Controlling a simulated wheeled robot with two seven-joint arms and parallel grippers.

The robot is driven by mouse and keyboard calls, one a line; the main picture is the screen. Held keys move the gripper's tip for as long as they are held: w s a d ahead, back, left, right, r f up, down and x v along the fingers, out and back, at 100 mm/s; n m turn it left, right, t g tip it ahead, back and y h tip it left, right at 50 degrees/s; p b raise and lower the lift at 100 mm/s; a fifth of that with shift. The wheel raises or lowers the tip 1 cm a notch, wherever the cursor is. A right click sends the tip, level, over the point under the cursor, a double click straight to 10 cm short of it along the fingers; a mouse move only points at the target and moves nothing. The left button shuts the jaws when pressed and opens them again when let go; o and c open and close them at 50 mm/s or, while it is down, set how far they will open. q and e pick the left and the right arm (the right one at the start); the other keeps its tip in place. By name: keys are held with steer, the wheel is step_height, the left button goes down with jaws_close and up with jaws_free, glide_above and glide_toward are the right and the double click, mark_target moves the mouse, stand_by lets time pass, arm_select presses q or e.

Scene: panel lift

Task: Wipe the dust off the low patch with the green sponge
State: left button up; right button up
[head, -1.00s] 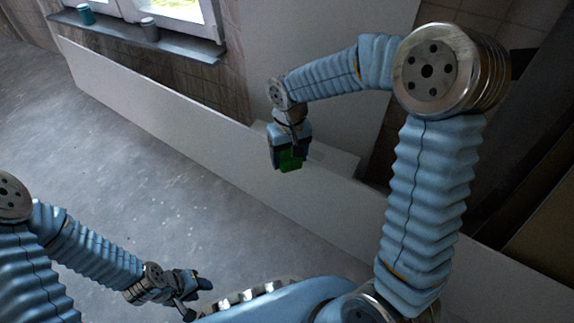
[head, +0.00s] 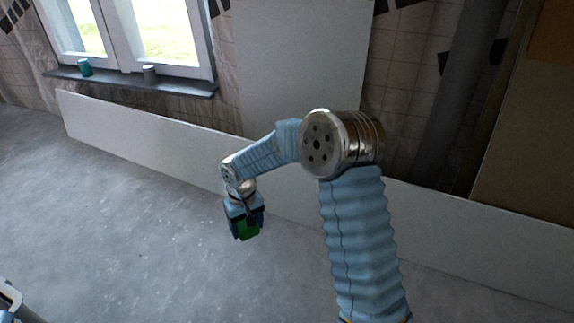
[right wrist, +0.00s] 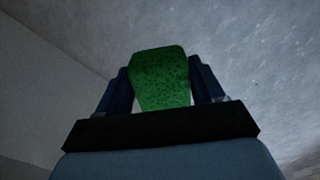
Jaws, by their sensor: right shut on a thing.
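My right gripper (head: 245,226) is shut on the green sponge (head: 249,231) and points down. In the head view it shows against the grey floor, just below the lower edge of the low white panel. The right wrist view shows the speckled green sponge (right wrist: 161,78) between the two dark fingers, with floor and a pale panel beyond. I cannot make out a dust patch in either view. My left gripper is out of the head view; only a bit of my own body shows at the lower left corner.
A long low white panel (head: 150,123) runs along the wall base. A taller pale board (head: 300,70) stands behind it. A window sill (head: 120,82) holds a teal cup (head: 85,67) and a grey cup (head: 149,74). The floor (head: 110,220) at left is clear.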

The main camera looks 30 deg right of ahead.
steer(key=shift+f, duration=2)
stand_by(2.8)
steer(key=shift+d, duration=0.1)
steer(key=s+d, duration=1.5)
steer(key=s, duration=0.3)
steer(key=w+a+f, duration=0.1)
steer(key=w+a, duration=1.3)
steer(key=w, duration=0.2)
steer(key=shift+w+f, duration=0.25)
steer(key=shift+f, duration=0.05)
stand_by(1.2)
